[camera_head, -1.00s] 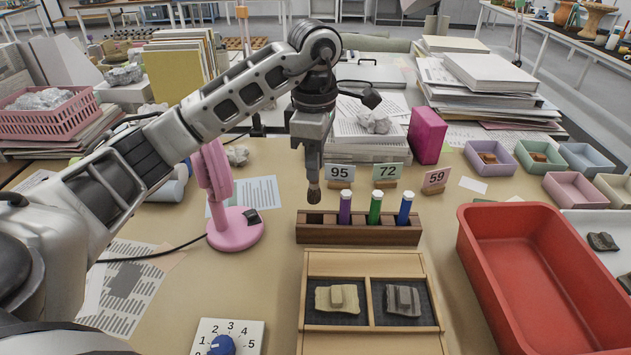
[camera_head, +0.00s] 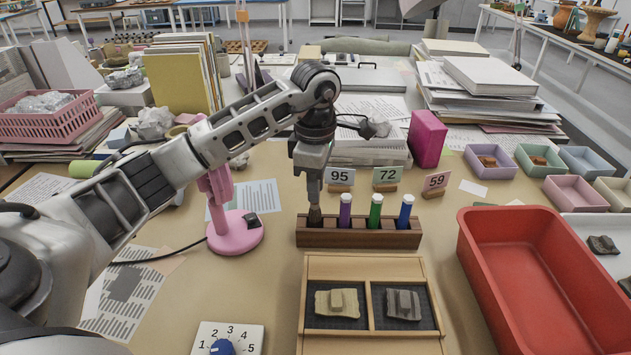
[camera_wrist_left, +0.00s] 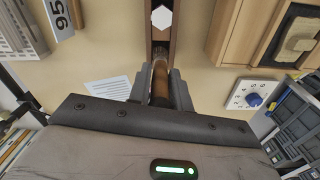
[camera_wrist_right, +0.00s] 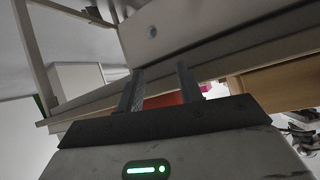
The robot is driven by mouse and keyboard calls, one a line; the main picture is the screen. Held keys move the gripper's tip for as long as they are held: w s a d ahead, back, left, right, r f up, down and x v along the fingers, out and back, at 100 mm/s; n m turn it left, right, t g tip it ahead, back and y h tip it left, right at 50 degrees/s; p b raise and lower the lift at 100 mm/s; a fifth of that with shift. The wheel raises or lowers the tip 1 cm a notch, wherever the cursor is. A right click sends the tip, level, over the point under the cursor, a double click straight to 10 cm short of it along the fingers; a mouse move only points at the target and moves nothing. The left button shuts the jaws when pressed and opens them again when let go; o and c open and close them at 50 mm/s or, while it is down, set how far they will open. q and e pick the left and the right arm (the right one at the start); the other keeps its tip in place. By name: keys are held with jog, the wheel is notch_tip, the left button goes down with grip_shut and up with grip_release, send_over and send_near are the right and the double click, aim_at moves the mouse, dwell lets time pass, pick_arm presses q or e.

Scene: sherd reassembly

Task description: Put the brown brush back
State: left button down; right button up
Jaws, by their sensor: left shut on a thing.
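My left gripper (camera_head: 315,190) is shut on the brown brush (camera_head: 315,216) and points down over the left end of the wooden rack (camera_head: 360,238). The brush is upright, its lower end at the rack's leftmost slot, left of the purple one; I cannot tell how deep it sits. The left wrist view shows the brush (camera_wrist_left: 160,82) between the two fingers. Purple (camera_head: 345,211), green (camera_head: 375,211) and blue (camera_head: 405,211) capped tubes stand in the rack. My right gripper (camera_wrist_right: 161,88) is open and empty in the right wrist view, outside the head view.
Number cards 95 (camera_head: 340,176), 72 (camera_head: 387,176) and 59 (camera_head: 436,182) stand behind the rack. A pink lamp (camera_head: 235,231) is to its left. A wooden tray (camera_head: 372,341) with two sherds lies in front. A red bin (camera_head: 545,290) stands right.

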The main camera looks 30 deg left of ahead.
pick_arm(q)
jog(key=shift+f, duration=0.3)
jog(key=c, duration=1.3)
grip_release()
notch_tip(320, 180, up, 13)
jog(key=shift+r+p, duration=0.15)
jog(key=shift+p, duration=0.95)
